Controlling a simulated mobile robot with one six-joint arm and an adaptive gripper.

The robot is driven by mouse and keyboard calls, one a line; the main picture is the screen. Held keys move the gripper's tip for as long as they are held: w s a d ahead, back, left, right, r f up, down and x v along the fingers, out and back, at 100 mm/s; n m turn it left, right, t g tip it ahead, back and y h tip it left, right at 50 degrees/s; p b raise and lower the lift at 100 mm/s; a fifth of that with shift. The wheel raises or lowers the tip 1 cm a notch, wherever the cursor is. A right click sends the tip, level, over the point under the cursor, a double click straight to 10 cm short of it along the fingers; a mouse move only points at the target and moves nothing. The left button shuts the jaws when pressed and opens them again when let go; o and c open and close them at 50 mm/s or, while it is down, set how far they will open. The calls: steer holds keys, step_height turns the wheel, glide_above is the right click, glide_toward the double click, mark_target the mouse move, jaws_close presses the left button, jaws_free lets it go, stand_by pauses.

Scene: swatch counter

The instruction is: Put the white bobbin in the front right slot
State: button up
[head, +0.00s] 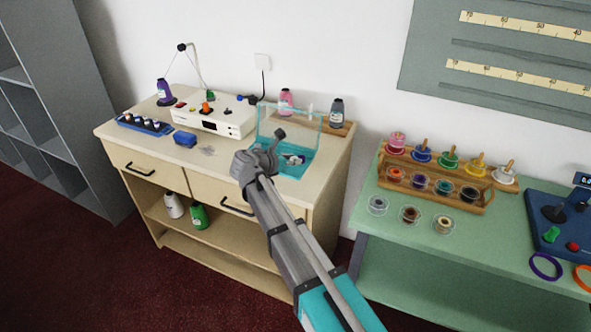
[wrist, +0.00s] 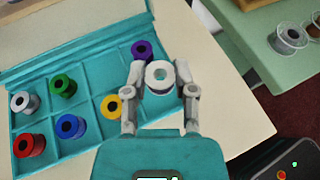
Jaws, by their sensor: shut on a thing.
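My gripper (wrist: 160,92) is shut on the white bobbin (wrist: 160,76), with one finger on each side of it. In the wrist view the bobbin appears over the right end of the teal case, near the front right slot, which the gripper and bobbin largely hide. I cannot tell its height above the case floor. The case (wrist: 88,150) has two rows of slots holding grey (wrist: 25,103), red (wrist: 28,145), green (wrist: 64,85), blue (wrist: 70,126), yellow (wrist: 112,106) and purple (wrist: 142,51) bobbins. In the head view my gripper (head: 280,146) is at the open case (head: 297,168).
The case's raised clear lid (head: 300,124) stands behind. A green table (head: 400,238) with bobbin racks stands at the right, across a gap.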

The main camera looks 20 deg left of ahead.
mark_target(292, 173)
steer(key=shift+w+f+b, duration=0.25)
steer(key=shift+f+b, duration=0.05)
steer(key=shift+f, duration=0.3)
steer(key=shift+f+b, duration=1.2)
steer(key=o, duration=0.7)
steer(key=shift+s+f, duration=0.1)
steer(key=shift+o, duration=0.2)
steer(key=shift+r, duration=0.2)
steer(key=shift+s+a+r, duration=0.1)
steer(key=shift+s, duration=0.05)
steer(key=p+v, duration=0.4)
steer(key=v, duration=0.5)
steer(key=shift+s+a+r, duration=0.15)
steer(key=shift+s+r, duration=0.1)
steer(key=shift+p+v, duration=0.3)
steer(key=shift+v, duration=0.6)
